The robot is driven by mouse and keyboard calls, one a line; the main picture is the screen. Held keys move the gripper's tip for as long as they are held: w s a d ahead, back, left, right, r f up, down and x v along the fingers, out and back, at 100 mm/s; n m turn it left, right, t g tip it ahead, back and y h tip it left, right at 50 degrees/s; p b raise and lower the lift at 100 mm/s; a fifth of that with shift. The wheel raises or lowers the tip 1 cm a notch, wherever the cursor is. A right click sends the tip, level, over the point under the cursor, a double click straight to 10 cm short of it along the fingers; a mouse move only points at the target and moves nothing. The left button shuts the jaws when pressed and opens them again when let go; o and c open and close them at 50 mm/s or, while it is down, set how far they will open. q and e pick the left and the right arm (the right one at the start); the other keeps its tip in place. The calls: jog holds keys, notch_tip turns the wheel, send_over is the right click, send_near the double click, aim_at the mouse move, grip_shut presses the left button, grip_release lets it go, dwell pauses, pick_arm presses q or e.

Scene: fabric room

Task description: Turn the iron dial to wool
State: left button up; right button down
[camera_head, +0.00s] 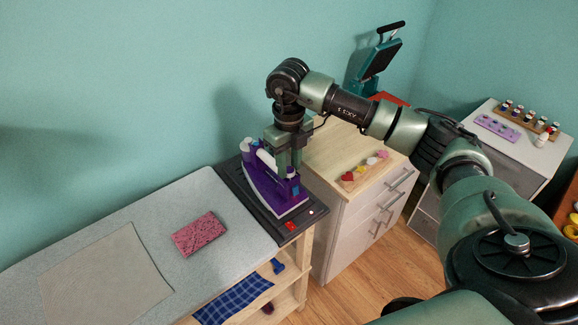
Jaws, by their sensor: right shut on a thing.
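A purple iron (262,185) with a pale soleplate edge sits on a dark rest plate (235,191) at the right end of the ironing board. Its dial is too small or hidden to make out, so its setting cannot be read. My right gripper (289,172) reaches down from above onto the right part of the iron's top. Its fingers are shut on a part of the iron there; the gripper hides which part. My left gripper is not in view.
The ironing board (190,205) carries a pink patterned cloth (199,234) and a grey cloth (103,273). A wooden cabinet (340,205) with a tray of colourful items (364,172) stands close right of the iron. Blue checked fabric (233,299) lies on the shelf below.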

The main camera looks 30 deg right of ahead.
aim_at(288, 170)
jog(key=m+b, duration=0.1)
jog(key=m, duration=0.3)
jog(key=shift+w+m, duration=0.1)
jog(key=shift+m, duration=0.3)
jog(key=m+b, duration=0.1)
jog(key=m, duration=0.4)
jog(key=shift+r, duration=0.1)
jog(key=shift+m, duration=0.3)
jog(key=c, duration=1.1)
grip_release()
jog(key=shift+o, duration=0.2)
notch_tip(288, 170, up, 7)
jog(key=shift+f+b, duration=0.2)
jog(key=shift+b, duration=0.6)
jog(key=shift+r, duration=0.6)
